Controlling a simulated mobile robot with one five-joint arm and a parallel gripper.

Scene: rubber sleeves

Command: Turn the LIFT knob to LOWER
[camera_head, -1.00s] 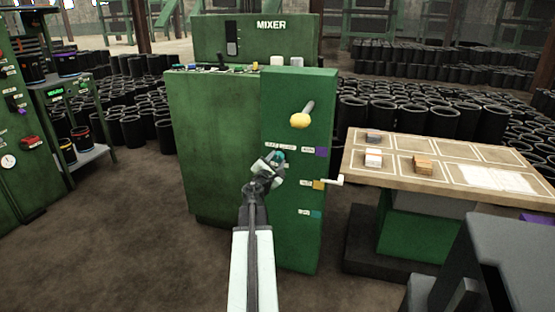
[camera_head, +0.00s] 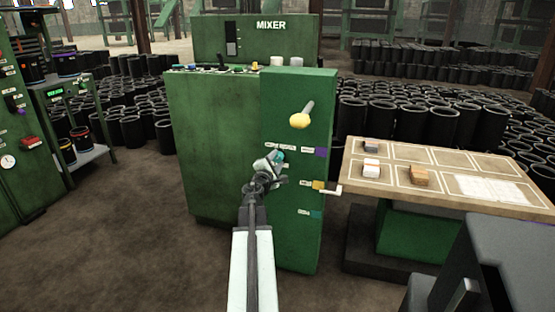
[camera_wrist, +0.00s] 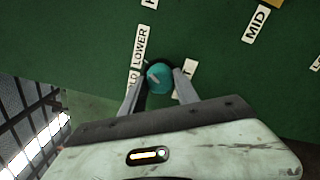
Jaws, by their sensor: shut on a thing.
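The LIFT knob (camera_wrist: 158,78) is a round teal knob with a pale mark on its face, on the green panel (camera_wrist: 225,75). The mark points to the upper left in the wrist view. A LOWER label (camera_wrist: 140,45) is just above left of the knob. The HOLD label beside it and a label ending in T on the right are partly covered by my fingers. My gripper (camera_wrist: 158,84) is shut on the knob, one finger on each side. In the head view, my gripper (camera_head: 272,162) is at the cabinet's front, and the teal knob (camera_head: 278,155) shows only in part.
A table (camera_head: 348,182) with small blocks stands right. Open floor lies left.

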